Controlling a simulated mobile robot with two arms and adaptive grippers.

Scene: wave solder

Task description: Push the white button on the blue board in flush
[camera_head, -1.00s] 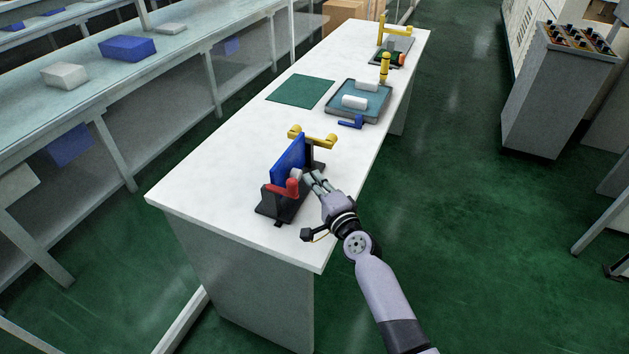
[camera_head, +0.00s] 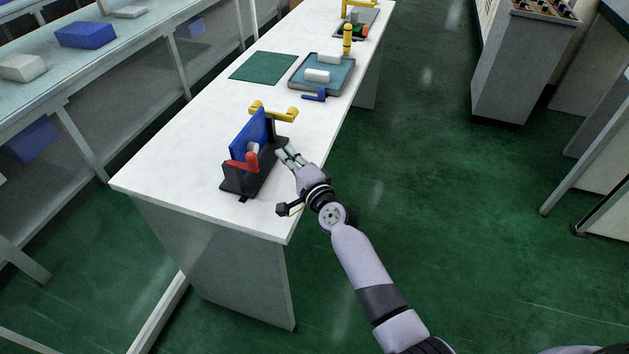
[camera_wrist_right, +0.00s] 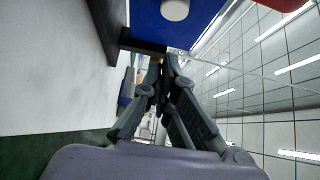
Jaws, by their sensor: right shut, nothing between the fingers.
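The blue board (camera_head: 246,132) stands upright in a black fixture (camera_head: 240,182) on the white table. The white button (camera_head: 253,148) is on the board's right-hand face. It also shows at the top edge of the right wrist view (camera_wrist_right: 175,9), round against the blue board (camera_wrist_right: 200,28). How far the button stands out is hard to tell. My right gripper (camera_head: 285,153) is to the right of the button, apart from it, with a visible gap. Its fingers are shut and empty, and its tips (camera_wrist_right: 164,62) lie below the button in the wrist view. My left gripper is not in view.
A red handle (camera_head: 243,163) and a yellow handle (camera_head: 273,112) flank the board. Farther back are a blue-grey tray (camera_head: 340,82) with white cylinders, a small blue part (camera_head: 314,96) and a green mat (camera_head: 262,68). The table's near end is clear.

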